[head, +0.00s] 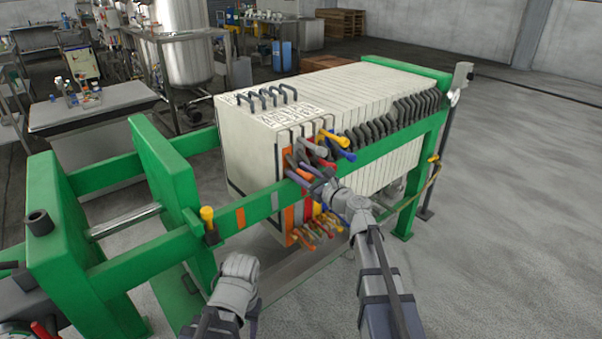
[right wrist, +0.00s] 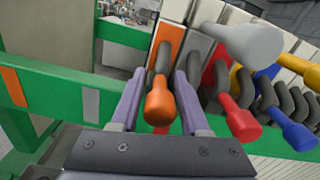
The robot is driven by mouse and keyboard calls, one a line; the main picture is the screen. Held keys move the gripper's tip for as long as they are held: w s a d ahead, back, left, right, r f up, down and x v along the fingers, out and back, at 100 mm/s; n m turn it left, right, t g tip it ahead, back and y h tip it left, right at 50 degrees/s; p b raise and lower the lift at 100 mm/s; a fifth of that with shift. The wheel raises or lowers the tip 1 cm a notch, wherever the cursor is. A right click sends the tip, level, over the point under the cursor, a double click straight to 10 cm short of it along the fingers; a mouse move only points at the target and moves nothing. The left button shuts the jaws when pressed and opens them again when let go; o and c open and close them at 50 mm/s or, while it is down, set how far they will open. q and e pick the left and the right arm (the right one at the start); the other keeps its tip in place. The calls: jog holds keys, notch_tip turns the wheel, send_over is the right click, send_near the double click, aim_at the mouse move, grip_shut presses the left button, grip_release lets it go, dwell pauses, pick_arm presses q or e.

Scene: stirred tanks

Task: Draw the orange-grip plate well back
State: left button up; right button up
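The orange-grip plate is the first in the plate pack, at its left end; its orange edge shows in the head view (head: 289,218) and in the right wrist view (right wrist: 169,40). Its orange grip (right wrist: 160,106) sticks out towards the right wrist camera on a dark curved handle. My right gripper (right wrist: 158,100) is open, with one purple-grey finger on each side of the orange grip and gaps visible between. In the head view my right gripper (head: 312,180) is at the pack's near side, partly covering the grips. My left arm's end (head: 236,285) is low at the front; its fingers are not clear.
Grey (right wrist: 250,42), red (right wrist: 238,118) and blue (right wrist: 292,130) grips crowd to the right of the orange one. The green side rail (head: 245,213) carries orange and grey marks. Left of the pack is an open gap before the green end plate (head: 165,185).

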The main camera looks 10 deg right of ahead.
grip_shut()
dwell(1.0)
